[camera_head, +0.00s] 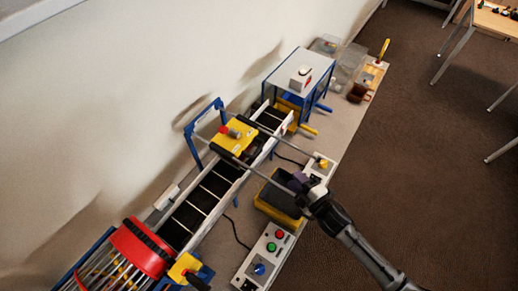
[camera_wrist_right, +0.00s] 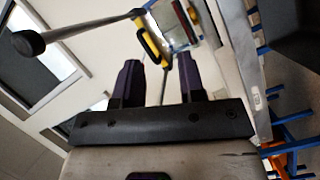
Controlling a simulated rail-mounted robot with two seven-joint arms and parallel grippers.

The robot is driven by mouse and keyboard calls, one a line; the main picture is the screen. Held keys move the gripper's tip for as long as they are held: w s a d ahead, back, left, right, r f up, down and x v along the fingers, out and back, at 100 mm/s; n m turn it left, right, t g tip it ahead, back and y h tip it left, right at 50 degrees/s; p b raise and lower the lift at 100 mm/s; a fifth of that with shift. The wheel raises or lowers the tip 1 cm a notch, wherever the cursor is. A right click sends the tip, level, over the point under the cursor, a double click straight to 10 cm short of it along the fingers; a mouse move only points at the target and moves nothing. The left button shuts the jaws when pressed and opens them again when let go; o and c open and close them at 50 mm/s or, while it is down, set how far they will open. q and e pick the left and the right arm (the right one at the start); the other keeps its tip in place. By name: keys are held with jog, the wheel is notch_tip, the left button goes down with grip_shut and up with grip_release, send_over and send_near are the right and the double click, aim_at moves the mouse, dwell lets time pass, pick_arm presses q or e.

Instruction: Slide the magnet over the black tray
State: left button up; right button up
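The magnet appears to be the yellow carriage (camera_head: 233,137) with a red knob. It sits on two grey rods above the conveyor, away from the black tray. The black tray (camera_head: 277,200), with a yellow lower part, stands right of the conveyor, near the rods' right ends. My right gripper (camera_head: 298,182) is over the tray's upper right side, apart from the carriage. Its purple fingers (camera_wrist_right: 160,82) are spread. A grey rod shows between them in the wrist view, but I cannot tell whether they touch it. My left gripper is not in view.
The conveyor (camera_head: 207,195) runs diagonally beside the wall. A red drum (camera_head: 140,247) stands at its lower end and a blue-legged table (camera_head: 302,71) at its upper end. A button box (camera_head: 266,254) lies below the tray. Open floor (camera_head: 430,150) is at right.

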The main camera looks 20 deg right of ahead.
aim_at(259, 149)
jog(key=w+a+r+n+y, duration=0.1)
jog(key=w+a+n+y, duration=0.1)
jog(key=w, duration=0.2)
jog(key=w+a+r+n+y, duration=0.2)
jog(key=w+a+n+y, duration=0.1)
jog(key=w, duration=0.1)
jog(key=w+a+r+n+y+p, duration=0.1)
jog(key=w+a+n+y, duration=0.1)
jog(key=w+a+n, duration=0.1)
jog(key=shift+w+a+r, duration=0.1)
jog(key=shift+w+r, duration=0.1)
jog(key=shift+w, duration=0.25)
jog(key=shift+w+r, duration=0.15)
jog(key=shift+w, duration=0.3)
jog(key=shift+c, duration=0.2)
grip_shut()
